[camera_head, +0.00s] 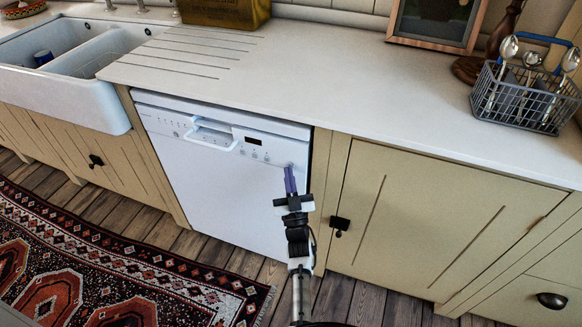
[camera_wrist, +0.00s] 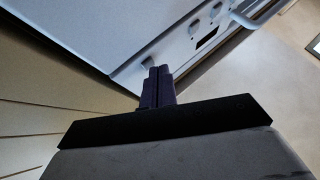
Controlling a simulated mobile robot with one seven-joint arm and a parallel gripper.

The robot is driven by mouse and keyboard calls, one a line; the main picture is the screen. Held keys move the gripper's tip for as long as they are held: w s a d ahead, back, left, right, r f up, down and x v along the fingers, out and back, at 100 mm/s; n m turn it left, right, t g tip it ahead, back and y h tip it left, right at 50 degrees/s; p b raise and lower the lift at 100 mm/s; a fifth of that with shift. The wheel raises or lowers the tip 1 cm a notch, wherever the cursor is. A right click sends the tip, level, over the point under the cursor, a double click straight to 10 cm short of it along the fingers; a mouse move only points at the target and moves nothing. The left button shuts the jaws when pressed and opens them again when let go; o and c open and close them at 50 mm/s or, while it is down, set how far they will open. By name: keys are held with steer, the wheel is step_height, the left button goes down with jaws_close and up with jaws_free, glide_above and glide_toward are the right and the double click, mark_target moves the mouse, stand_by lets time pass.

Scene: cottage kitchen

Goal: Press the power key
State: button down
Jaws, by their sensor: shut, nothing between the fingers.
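The white dishwasher (camera_head: 225,190) has a control panel (camera_head: 225,137) along its top front, with a dark display (camera_head: 252,141) and several small round keys (camera_head: 254,155). No label tells me which is the power key. In the wrist view the display (camera_wrist: 207,38) and keys (camera_wrist: 194,29) are at the upper right, and one lone key (camera_wrist: 148,62) shows just beyond my fingertips. My gripper (camera_head: 289,168) has its purple fingers shut and empty, in front of the panel's right end. In the wrist view the fingertips (camera_wrist: 159,70) overlap that key's edge; I cannot tell whether they touch it.
The pale countertop (camera_head: 330,75) runs above the dishwasher. A cream cupboard (camera_head: 440,215) with a dark knob is close on the right. A wire cutlery basket (camera_head: 525,100) stands on the counter, and a white sink (camera_head: 70,95) is at the left. A patterned rug (camera_head: 110,265) covers the floor.

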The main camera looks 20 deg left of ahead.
steer(key=shift+w, duration=0.2)
stand_by(0.4)
steer(key=shift+s, duration=0.65)
steer(key=s+p, duration=0.1)
steer(key=s, duration=0.5)
steer(key=shift+a, duration=0.1)
